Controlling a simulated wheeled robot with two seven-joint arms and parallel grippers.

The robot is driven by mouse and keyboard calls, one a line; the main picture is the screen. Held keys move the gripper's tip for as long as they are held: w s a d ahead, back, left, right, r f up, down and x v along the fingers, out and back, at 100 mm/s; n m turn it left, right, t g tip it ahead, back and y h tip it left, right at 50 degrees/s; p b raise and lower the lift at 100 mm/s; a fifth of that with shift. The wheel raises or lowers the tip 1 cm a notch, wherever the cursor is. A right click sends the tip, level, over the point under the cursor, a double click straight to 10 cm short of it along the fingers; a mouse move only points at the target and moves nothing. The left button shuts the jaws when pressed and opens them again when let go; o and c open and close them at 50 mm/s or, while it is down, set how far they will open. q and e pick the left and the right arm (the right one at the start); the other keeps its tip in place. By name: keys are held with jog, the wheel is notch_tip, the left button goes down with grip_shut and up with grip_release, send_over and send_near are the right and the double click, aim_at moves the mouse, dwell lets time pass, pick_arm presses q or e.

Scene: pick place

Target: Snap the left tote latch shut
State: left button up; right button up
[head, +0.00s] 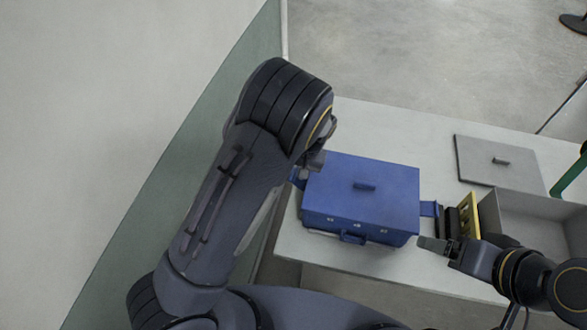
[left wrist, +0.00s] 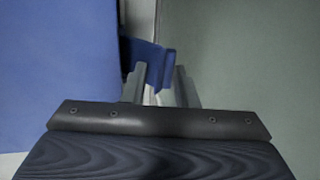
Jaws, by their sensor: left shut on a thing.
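A blue tote (head: 345,208) with its lid on stands on the white table. Its left latch (head: 298,178) sticks out at the tote's left side, partly hidden by my left gripper (head: 314,162). In the left wrist view the latch (left wrist: 148,56) is a blue flap at the fingertips of my left gripper (left wrist: 160,85), beside the blue tote wall (left wrist: 60,60). My left gripper is shut on the latch. The right latch (head: 430,208) sticks out at the right side. My right gripper (head: 432,243) is near the tote's front right corner, and its jaw opening cannot be made out.
The white table (head: 400,125) is clear behind the tote. A grey open box (head: 525,207) stands to the right, with yellow and dark items (head: 462,218) beside it. A grey lid (head: 495,158) lies at the back right. A greenish wall panel is close on the left.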

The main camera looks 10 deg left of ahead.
pick_arm(q)
jog(key=shift+s+d+y, duration=0.1)
jog(key=shift+d+y, duration=0.05)
jog(key=shift+y, duration=0.25)
jog(key=o, duration=1)
